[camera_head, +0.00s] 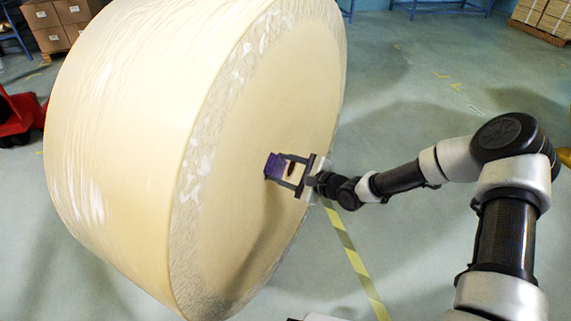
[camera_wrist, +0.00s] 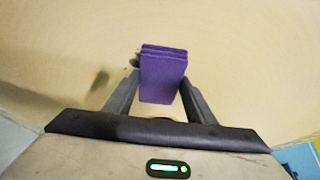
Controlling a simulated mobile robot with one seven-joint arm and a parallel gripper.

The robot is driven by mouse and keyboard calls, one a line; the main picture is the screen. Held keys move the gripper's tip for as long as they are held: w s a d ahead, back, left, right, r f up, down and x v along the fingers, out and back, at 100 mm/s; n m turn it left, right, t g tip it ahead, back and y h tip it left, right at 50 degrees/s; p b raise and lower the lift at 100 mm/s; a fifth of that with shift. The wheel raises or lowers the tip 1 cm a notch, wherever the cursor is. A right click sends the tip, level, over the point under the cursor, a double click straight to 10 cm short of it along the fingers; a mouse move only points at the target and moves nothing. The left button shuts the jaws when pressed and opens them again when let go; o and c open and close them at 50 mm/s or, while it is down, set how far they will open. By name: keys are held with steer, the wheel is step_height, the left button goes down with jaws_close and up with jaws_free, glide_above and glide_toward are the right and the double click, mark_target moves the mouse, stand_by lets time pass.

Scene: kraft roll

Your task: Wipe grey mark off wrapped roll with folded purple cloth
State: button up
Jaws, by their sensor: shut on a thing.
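The big cream wrapped roll (camera_head: 140,110) fills the left of the head view, its flat end face (camera_head: 275,110) turned toward my arm. My gripper (camera_head: 272,168) is shut on the folded purple cloth (camera_wrist: 163,78), which stands out past the fingertips toward that face. In the wrist view a small greyish patch (camera_wrist: 136,60) shows on the face just left of the cloth's upper edge, probably the grey mark. The cloth may hide more of it. Whether the cloth touches the face, I cannot tell.
Brown cartons (camera_head: 55,25) stand behind the roll at the upper left. A red machine (camera_head: 18,115) is at the left edge. Yellow-black floor tape (camera_head: 355,258) runs below my gripper. The green floor (camera_head: 420,90) at right is mostly clear.

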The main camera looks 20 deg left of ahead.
steer(key=shift+s+a+r+p, duration=0.1)
steer(key=shift+s+a+p, duration=0.1)
steer(key=shift+s, duration=0.65)
steer(key=shift+s+a+f+p, duration=0.15)
steer(key=shift+s+a, duration=0.1)
steer(key=shift+s, duration=0.65)
steer(key=shift+s+a+r+p, duration=0.15)
steer(key=shift+s+a+p, duration=0.05)
steer(key=shift+s, duration=0.65)
steer(key=s+d, duration=0.1)
steer(key=d, duration=0.5)
steer(key=shift+d, duration=0.1)
steer(key=d, duration=0.2)
steer(key=shift+s+d+p, duration=0.35)
steer(key=shift+d, duration=0.05)
steer(key=w+a, duration=0.1)
steer(key=a, duration=0.5)
steer(key=shift+a, duration=0.4)
